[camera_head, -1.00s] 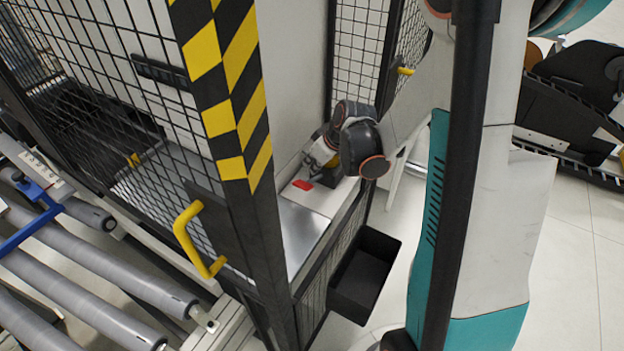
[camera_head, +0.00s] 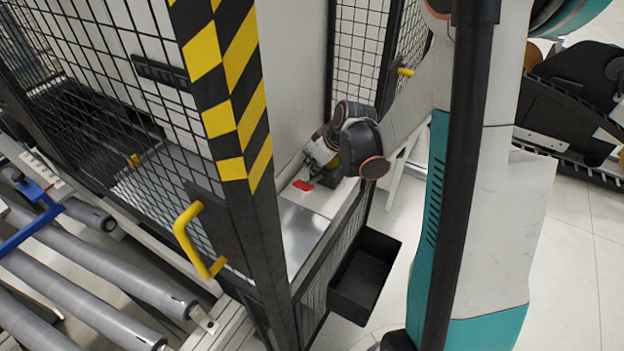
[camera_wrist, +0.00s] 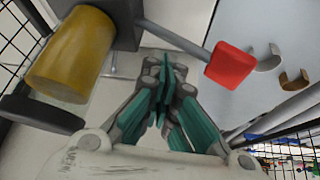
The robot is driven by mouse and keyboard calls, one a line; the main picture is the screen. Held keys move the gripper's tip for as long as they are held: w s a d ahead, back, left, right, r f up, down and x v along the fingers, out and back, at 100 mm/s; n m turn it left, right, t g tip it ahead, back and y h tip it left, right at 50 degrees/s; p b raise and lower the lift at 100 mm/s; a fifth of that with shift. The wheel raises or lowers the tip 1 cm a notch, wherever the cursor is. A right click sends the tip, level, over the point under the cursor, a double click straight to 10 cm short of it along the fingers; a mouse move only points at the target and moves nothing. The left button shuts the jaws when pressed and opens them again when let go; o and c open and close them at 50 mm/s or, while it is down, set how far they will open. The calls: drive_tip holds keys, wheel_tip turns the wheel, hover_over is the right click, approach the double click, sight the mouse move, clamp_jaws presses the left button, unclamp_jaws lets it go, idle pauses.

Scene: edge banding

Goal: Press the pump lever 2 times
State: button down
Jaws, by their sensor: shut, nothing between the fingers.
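The pump lever is a thin grey rod with a red end (camera_wrist: 231,66), to the right of my fingertips in the wrist view. Its rod runs left to a dark block beside a yellow cylinder (camera_wrist: 72,52). The red end also shows in the head view (camera_head: 303,185), low over a pale surface inside the fenced cell. My gripper (camera_wrist: 167,72) is shut and empty, its teal fingers together. In the wrist view, its tips show below the rod, with a gap to the red end; depth is unclear. In the head view, my wrist partly hides the pump.
A striped black and yellow post (camera_head: 234,85) and mesh fence stand left of the pump. A black open bin (camera_head: 364,275) hangs outside the cell. Two small hooked pieces, one grey and one brown (camera_wrist: 294,78), show right of the lever in the wrist view.

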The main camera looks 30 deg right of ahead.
drive_tip(key=shift+f, duration=0.15)
drive_tip(key=shift+s+a+f+b, duration=0.15)
drive_tip(key=shift+f+b, duration=0.05)
drive_tip(key=shift+b, duration=0.3)
drive_tip(key=shift+s+a+f+b, duration=0.2)
drive_tip(key=shift+a+f+b, duration=0.1)
drive_tip(key=shift+f+b, duration=0.3)
drive_tip(key=shift+s+a+f+b, duration=0.15)
drive_tip(key=shift+a+f+b, duration=0.1)
drive_tip(key=shift+f+b, duration=0.3)
drive_tip(key=shift+s+a+f+b, duration=0.2)
drive_tip(key=shift+a+f+b, duration=0.1)
drive_tip(key=shift+f+b, duration=0.3)
idle(2.1)
drive_tip(key=shift+r, duration=0.1)
idle(0.4)
drive_tip(key=shift+w+d+r+p, duration=0.25)
drive_tip(key=shift+d+r+p, duration=0.15)
drive_tip(key=shift+r, duration=0.3)
drive_tip(key=shift+w+d+r+p, duration=0.2)
drive_tip(key=shift+d+r+p, duration=0.05)
drive_tip(key=shift+r+p, duration=0.35)
drive_tip(key=shift+w+d+r+p, duration=0.25)
drive_tip(key=shift+d+r+p, duration=0.15)
drive_tip(key=shift+r, duration=0.35)
